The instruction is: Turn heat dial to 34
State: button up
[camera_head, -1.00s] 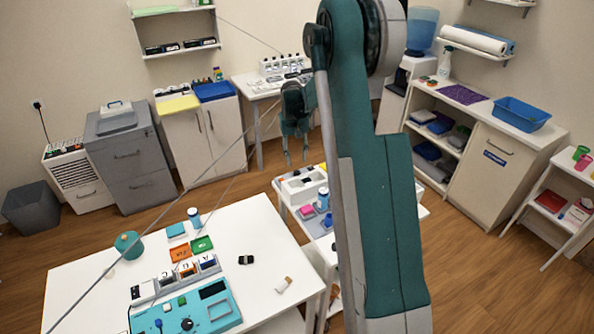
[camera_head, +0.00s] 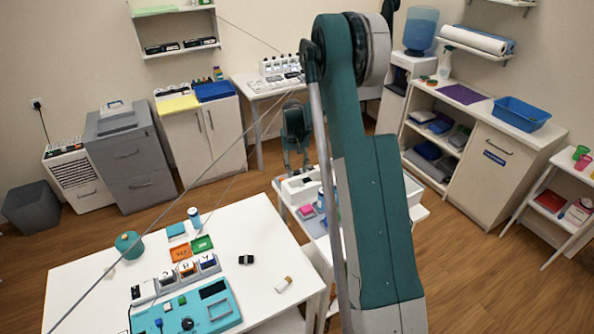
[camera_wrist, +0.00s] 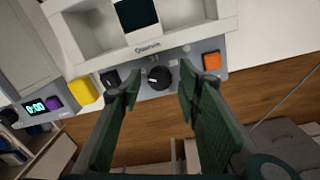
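In the wrist view a round black dial (camera_wrist: 159,77) sits on the front of a pale device (camera_wrist: 195,28) marked "Quantum". It shows between the tips of my open, empty gripper (camera_wrist: 159,88), and I cannot tell how far ahead of them it is. In the head view my gripper (camera_head: 297,168) hangs fingers down, in line with the white tray on the cart. A teal panel (camera_head: 225,313) on the near white table also has a black knob (camera_head: 187,323). I cannot tell which one is the heat dial.
In the wrist view an orange button (camera_wrist: 212,61) is right of the dial. A black knob (camera_wrist: 109,79), a yellow button (camera_wrist: 83,92) and a display reading 0:00 (camera_wrist: 36,107) are left. In the head view the near white table (camera_head: 255,215) has clear room.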

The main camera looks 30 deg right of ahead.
jog(key=shift+f, duration=0.15)
jog(key=c, duration=0.9)
jog(key=shift+m+b, duration=0.4)
jog(key=shift+f+m+b, duration=0.1)
jog(key=shift+m+b, duration=0.6)
jog(key=shift+m, duration=0.2)
jog(key=m+b, duration=0.2)
jog(key=m, duration=0.1)
jog(key=shift+w+m, duration=0.1)
jog(key=shift+m, duration=0.2)
jog(key=m+b, duration=0.2)
jog(key=m, duration=0.3)
jog(key=shift+m, duration=0.3)
